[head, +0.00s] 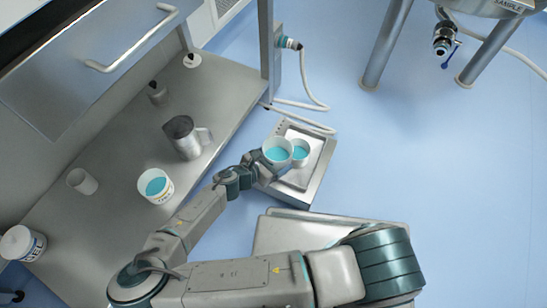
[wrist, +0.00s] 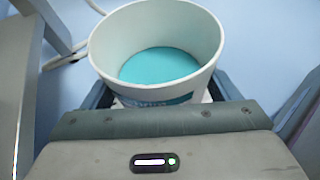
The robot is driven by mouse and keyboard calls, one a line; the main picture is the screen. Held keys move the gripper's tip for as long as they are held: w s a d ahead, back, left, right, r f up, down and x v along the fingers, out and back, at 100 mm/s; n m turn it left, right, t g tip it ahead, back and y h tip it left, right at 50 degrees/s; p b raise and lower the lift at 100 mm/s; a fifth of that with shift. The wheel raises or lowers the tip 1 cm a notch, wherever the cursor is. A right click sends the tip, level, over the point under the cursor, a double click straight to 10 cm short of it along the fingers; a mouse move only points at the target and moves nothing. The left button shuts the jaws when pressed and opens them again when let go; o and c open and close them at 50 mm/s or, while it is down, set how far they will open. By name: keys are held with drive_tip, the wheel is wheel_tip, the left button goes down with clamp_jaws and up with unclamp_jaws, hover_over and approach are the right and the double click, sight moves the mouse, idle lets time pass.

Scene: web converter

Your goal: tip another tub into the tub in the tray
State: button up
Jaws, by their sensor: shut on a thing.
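My gripper (head: 262,163) is shut on a white tub (head: 267,159) with teal contents. In the wrist view the held tub (wrist: 118,60) is large and near upright, its teal contents (wrist: 160,65) showing level inside; the fingers are mostly hidden. A second white tub (head: 301,163) with teal contents is just right of the held tub in the head view, over the grey tray (head: 318,160) on a low metal stand. The held tub overlaps it in the picture. I cannot tell whether the two touch.
On the steel bench at left are a third tub of teal (head: 156,196), a metal jug (head: 184,138), an empty-looking cup (head: 82,181) and a labelled white container (head: 22,243). A flat metal tray (head: 285,232) lies near my arm. Blue floor is open at right.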

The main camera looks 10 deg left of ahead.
sight(287, 145)
drive_tip(key=shift+r, duration=0.1)
